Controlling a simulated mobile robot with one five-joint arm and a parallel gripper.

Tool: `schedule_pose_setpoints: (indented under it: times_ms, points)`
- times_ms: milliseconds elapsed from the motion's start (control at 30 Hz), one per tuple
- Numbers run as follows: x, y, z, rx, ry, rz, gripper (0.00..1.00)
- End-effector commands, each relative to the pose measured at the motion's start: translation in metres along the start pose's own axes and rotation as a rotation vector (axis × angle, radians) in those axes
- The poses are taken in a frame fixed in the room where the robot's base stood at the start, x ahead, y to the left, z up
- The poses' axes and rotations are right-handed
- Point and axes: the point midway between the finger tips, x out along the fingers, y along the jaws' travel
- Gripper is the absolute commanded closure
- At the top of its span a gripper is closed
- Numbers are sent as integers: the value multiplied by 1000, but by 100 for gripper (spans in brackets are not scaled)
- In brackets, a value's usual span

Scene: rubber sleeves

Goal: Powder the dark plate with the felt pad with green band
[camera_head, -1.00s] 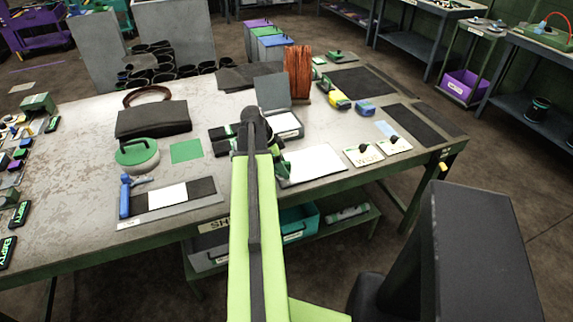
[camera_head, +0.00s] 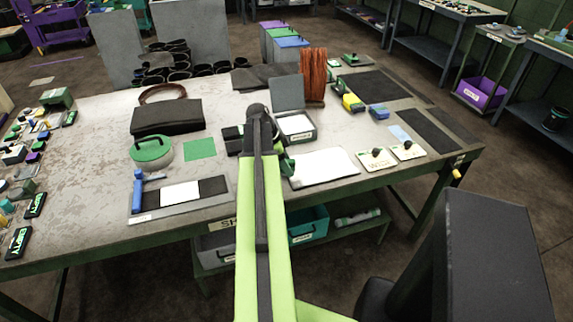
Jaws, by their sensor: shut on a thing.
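A dark plate (camera_head: 212,187) with a white rectangle across its middle lies on a grey mat at the front left of the table. My gripper (camera_head: 286,160) is at the far end of my green arm, over the front middle of the table, right of the plate. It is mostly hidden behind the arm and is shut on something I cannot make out. A small green and dark part shows beside the arm. I cannot pick out the felt pad with green band for certain.
A blue-handled tool (camera_head: 138,190) lies at the plate's left edge. An open box (camera_head: 298,133) and a white sheet (camera_head: 325,166) are near my gripper. Two knobbed cards (camera_head: 377,159) lie right.

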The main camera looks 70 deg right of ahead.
Motion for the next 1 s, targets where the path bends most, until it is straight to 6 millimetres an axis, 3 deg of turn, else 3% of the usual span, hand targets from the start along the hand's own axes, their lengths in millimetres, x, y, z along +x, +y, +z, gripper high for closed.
schedule_pose_setpoints:
  times_ms: [400,567,833,1000]
  points:
    - [16,-6,-33,1,1,0,72]
    - [15,-8,-32,0,1,-1,72]
    - [12,-32,-29,-1,0,-1,72]
    - [11,-32,-28,0,1,0,72]
